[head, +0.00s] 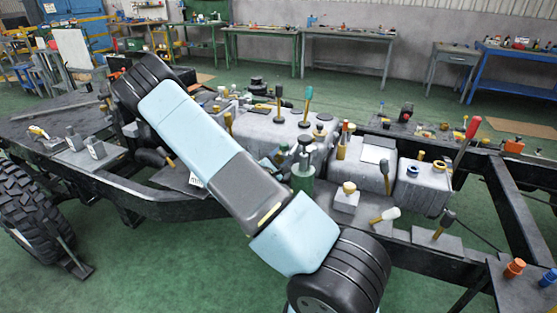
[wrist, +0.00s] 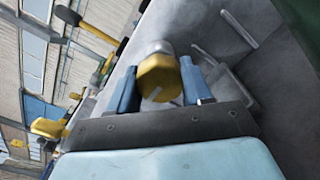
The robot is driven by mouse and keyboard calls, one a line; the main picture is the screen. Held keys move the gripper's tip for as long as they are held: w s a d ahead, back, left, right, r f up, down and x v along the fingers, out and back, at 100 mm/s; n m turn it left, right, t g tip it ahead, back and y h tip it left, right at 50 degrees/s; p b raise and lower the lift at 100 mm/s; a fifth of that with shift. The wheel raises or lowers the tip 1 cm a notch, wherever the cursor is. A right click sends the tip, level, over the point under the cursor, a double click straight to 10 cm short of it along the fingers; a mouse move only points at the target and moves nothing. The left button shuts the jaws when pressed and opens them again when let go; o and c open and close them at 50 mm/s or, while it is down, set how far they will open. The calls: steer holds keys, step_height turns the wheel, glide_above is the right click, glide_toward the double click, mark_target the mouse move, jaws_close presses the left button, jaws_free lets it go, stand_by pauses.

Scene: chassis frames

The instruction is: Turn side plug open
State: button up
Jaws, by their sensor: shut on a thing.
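In the wrist view a round plug (wrist: 158,78) with a yellow end face and a pale body sits between the two blue fingers of my gripper (wrist: 160,85). A thin pale line marks its yellow face. The fingers are shut on its sides. The plug stands at a grey surface (wrist: 215,30), but the gripper hides where they join. In the head view my arm crosses the middle of the picture, and I cannot make out my gripper or this plug there.
The dark chassis frame (head: 455,262) carries grey tanks (head: 265,136) with several upright levers and caps. A red-handled lever (head: 468,140) rises at the right. A large tyre (head: 38,205) stands at the left. The green floor (head: 190,270) in front is clear.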

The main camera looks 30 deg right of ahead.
steer(key=shift+n, duration=0.3)
steer(key=n, duration=0.3)
steer(key=shift+f+n, duration=0.1)
steer(key=shift+n, duration=0.3)
steer(key=n, duration=0.9)
steer(key=shift+a, duration=0.1)
steer(key=shift+n, duration=1.7)
steer(key=o, duration=1)
steer(key=shift+o, duration=0.2)
